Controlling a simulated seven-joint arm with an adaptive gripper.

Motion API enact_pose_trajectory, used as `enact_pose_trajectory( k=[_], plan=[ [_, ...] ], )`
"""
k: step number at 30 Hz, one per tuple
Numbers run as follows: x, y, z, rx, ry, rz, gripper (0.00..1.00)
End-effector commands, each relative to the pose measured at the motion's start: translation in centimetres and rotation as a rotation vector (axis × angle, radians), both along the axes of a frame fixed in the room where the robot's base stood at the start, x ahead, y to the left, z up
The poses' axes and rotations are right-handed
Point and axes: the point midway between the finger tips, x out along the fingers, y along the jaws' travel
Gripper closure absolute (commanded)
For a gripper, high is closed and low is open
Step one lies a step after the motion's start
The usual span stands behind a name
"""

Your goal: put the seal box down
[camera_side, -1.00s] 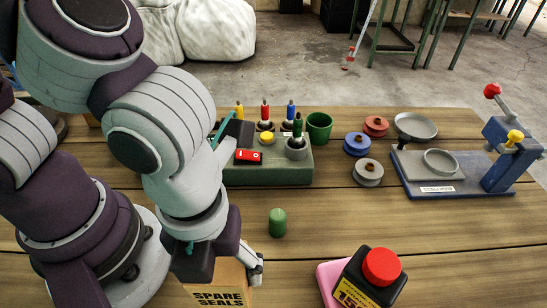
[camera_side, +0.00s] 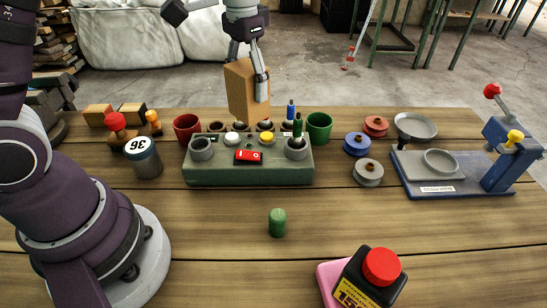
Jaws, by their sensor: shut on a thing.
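The seal box (camera_side: 241,98) is a tan cardboard box, roughly upright, in the side view above the back part of the green control panel. My gripper (camera_side: 261,85) reaches down from above and is shut on it, with one finger showing on its right face. No lettering shows on the faces in view.
The green panel (camera_side: 250,174) carries knobs, a red switch and pegs. A red cup (camera_side: 187,127) and green cup (camera_side: 319,128) flank it. A jar marked 36 (camera_side: 144,158), spools and a blue press (camera_side: 500,160) stand around. The front-left middle of the table (camera_side: 215,245) is clear.

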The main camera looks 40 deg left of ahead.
Motion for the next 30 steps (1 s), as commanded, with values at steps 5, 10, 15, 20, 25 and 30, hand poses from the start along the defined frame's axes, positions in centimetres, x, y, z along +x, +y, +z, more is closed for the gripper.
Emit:
enact_pose_trajectory(
  k=[5,10,15,20,25,30],
  plan=[
    [0.3,1.0,0.1,0.003,0.0,0.081,0.79],
    [-0.5,-0.4,-0.5,0.002,0.003,-0.012,0.79],
    [-3.6,-4.3,-2.8,0.001,0.005,-0.32,0.79],
    [-7.1,-6.9,-4.8,0.002,0.002,-0.604,0.79],
    [-8.7,-7.5,-7.3,0.003,0.008,-0.717,0.79],
    [-8.7,-7.5,-10.5,0.003,0.008,-0.717,0.79]
  ],
)
